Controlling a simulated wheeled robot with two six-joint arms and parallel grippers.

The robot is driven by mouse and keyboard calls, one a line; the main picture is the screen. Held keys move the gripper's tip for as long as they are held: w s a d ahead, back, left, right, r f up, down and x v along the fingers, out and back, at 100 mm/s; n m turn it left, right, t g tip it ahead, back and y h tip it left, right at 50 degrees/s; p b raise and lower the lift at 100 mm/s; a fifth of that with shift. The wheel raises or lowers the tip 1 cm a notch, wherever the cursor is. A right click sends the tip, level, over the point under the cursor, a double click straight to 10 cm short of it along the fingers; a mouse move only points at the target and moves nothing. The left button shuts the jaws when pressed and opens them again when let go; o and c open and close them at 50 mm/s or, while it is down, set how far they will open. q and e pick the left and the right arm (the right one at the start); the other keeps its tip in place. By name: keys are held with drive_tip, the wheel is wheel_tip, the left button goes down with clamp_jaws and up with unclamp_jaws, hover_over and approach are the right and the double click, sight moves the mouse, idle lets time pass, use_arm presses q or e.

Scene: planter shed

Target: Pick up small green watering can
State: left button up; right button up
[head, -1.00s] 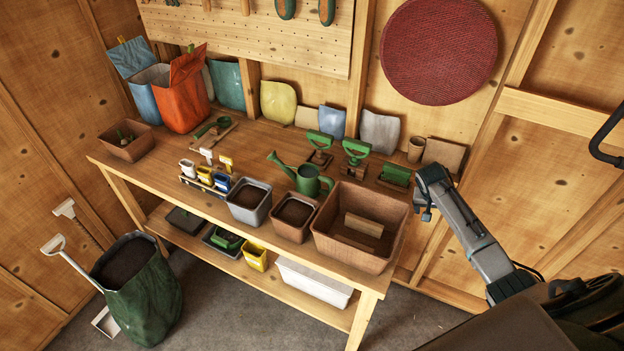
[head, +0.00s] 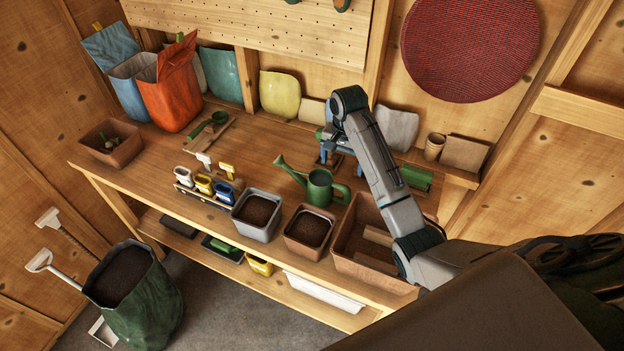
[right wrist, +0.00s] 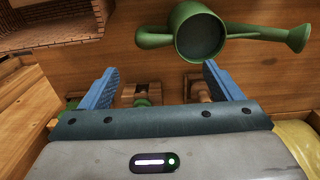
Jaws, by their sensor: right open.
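The small green watering can (head: 320,189) stands upright on the workbench, behind the soil-filled pots, with its spout to the left and its handle to the right. It also shows at the top of the right wrist view (right wrist: 203,32). My right gripper (head: 335,143) is over the back of the bench, behind the can. In the right wrist view its blue fingers (right wrist: 160,85) are spread and empty, with the can beyond their tips and apart from them. My left gripper is not in view.
Two soil-filled pots (head: 256,211) (head: 308,229) stand in front of the can. A large brown planter (head: 353,250) is to the right, partly hidden by my arm. Green-handled tools (right wrist: 143,100) lie under my right gripper. Bare bench top shows left of the can.

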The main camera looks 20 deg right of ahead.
sight(341, 187)
drive_tip(key=shift+s+d+f+b, duration=0.1)
drive_tip(key=shift+s+f+b, duration=0.2)
drive_tip(key=shift+f+b, duration=0.2)
drive_tip(key=shift+s+d+f+b, duration=0.1)
drive_tip(key=shift+s+f+b, duration=0.15)
drive_tip(key=shift+f+b, duration=0.2)
drive_tip(key=shift+s+f, duration=0.2)
drive_tip(key=shift+f, duration=0.05)
drive_tip(key=shift+w+a+f+p, duration=0.15)
drive_tip(key=shift+f+p, duration=0.1)
drive_tip(key=shift+f, duration=0.35)
drive_tip(key=shift+w+d+f+p, duration=0.1)
drive_tip(key=shift+f+p, duration=0.1)
drive_tip(key=shift+f, duration=0.35)
drive_tip(key=shift+w+a+f+p, duration=0.1)
drive_tip(key=shift+f+p, duration=0.2)
drive_tip(key=shift+f, duration=0.05)
drive_tip(key=f+p, duration=0.2)
drive_tip(key=f, duration=0.1)
drive_tip(key=shift+s+a+f, duration=0.1)
drive_tip(key=shift+s+a, duration=0.05)
drive_tip(key=shift+s, duration=0.2)
drive_tip(key=shift+f, duration=0.6)
drive_tip(key=shift+w+f, duration=0.1)
drive_tip(key=shift+f, duration=0.1)
drive_tip(key=shift+r, duration=0.1)
drive_tip(key=c, duration=1.5)
